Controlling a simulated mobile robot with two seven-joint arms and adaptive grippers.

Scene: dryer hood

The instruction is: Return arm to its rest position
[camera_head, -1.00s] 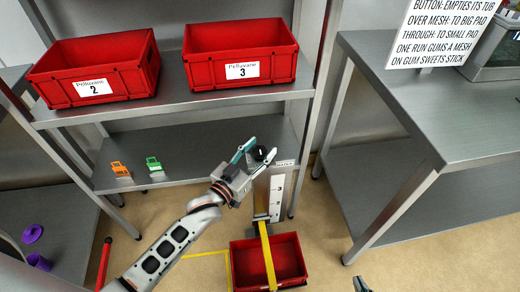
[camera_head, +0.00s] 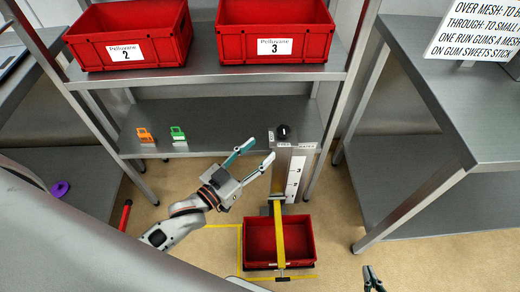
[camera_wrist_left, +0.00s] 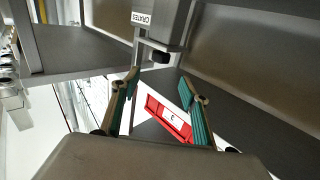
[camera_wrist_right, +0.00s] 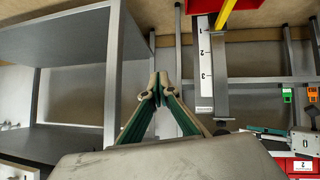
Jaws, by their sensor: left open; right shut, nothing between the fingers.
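My left gripper (camera_head: 259,152) is open and empty in the head view. It stands just left of a grey post (camera_head: 291,160) with a black knob (camera_head: 283,131) on top, apart from the knob. In the left wrist view, the two green-padded fingers (camera_wrist_left: 158,86) are spread with nothing between them. My right gripper (camera_head: 373,280) shows only its tips at the bottom edge of the head view. In the right wrist view its fingertips (camera_wrist_right: 159,92) meet, shut and empty, left of the numbered post (camera_wrist_right: 206,65).
A red crate (camera_head: 304,238) sits on the floor under a yellow bar (camera_head: 279,240). Two red crates (camera_head: 128,36) (camera_head: 276,32) stand on the upper shelf. Orange (camera_head: 146,136) and green (camera_head: 178,133) items sit on the lower shelf. A metal table (camera_head: 440,80) stands at right.

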